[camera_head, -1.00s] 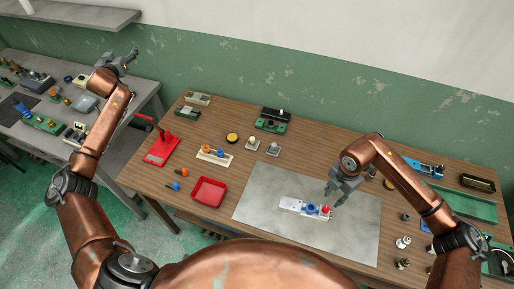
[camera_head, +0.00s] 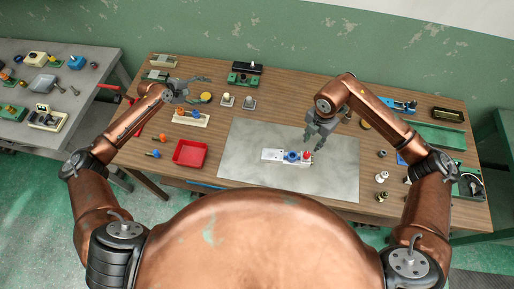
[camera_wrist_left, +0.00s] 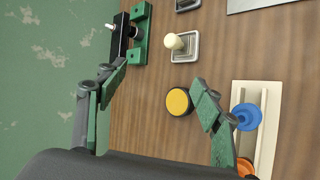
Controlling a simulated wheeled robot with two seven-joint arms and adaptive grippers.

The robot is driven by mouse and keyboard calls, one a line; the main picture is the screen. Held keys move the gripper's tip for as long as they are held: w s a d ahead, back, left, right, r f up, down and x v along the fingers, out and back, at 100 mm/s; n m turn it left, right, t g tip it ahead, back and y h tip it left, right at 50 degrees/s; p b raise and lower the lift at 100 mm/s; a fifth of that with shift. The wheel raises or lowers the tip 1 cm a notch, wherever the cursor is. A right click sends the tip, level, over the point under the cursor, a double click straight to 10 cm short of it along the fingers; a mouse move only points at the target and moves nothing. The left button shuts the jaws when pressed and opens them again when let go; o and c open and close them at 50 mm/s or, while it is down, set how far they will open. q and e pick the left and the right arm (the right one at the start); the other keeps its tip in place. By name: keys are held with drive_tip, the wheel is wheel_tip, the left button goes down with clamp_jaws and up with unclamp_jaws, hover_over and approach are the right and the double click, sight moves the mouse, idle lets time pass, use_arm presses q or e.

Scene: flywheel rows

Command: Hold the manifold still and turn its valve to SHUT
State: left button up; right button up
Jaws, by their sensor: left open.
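The manifold (camera_head: 272,156) is a white block lying on the grey mat, with a blue part (camera_head: 292,156) and a red part (camera_head: 307,154) toward its right end. My right gripper (camera_head: 311,146) points down just above that right end, by the red part. Its fingertips are too small to tell whether they touch or hold anything. My left gripper (camera_head: 205,80) is open and empty over the back left of the wooden table, away from the manifold. Its spread fingers (camera_wrist_left: 158,82) show in the left wrist view. The manifold is not in that view.
A yellow disc (camera_wrist_left: 178,102), a cream block (camera_wrist_left: 269,120) with a blue knob (camera_wrist_left: 246,117) and a small switch (camera_wrist_left: 175,42) lie below my left gripper. A red tray (camera_head: 190,153) stands left of the grey mat (camera_head: 245,135). The mat's left part is clear.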

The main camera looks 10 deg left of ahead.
sight(270, 154)
use_arm(q)
drive_tip(key=s+d+f+n+g+h, duration=0.1)
drive_tip(key=s+d+f, duration=0.1)
drive_tip(key=d, duration=0.3)
drive_tip(key=s+d+f+n+g+h, duration=0.1)
drive_tip(key=s+d+f, duration=0.1)
drive_tip(key=s+d, duration=0.3)
drive_tip(key=s+d+f+g+h, duration=0.1)
drive_tip(key=s+d+f+g, duration=0.1)
drive_tip(key=s+d, duration=0.2)
drive_tip(key=shift+s+d+f+n+h, duration=0.1)
drive_tip(key=shift+d+n+h, duration=0.3)
drive_tip(key=shift+d, duration=0.35)
drive_tip(key=s+d+n+g+h, duration=0.1)
drive_tip(key=s+d, duration=0.2)
drive_tip(key=s+d+f+g+h, duration=0.1)
drive_tip(key=s+d, duration=0.3)
drive_tip(key=s+d+n+g+h, duration=0.1)
drive_tip(key=s+d, duration=0.2)
drive_tip(key=s, duration=0.1)
drive_tip(key=shift+s+d+f+n, duration=0.25)
drive_tip(key=shift+d+n, duration=0.05)
drive_tip(key=shift+d, duration=0.1)
drive_tip(key=shift+x, duration=3.85)
drive_tip(key=shift+s, duration=0.15)
drive_tip(key=shift+c, duration=0.4)
clamp_jaws()
drive_tip(key=c, duration=0.7)
unclamp_jaws()
drive_tip(key=c, duration=0.6)
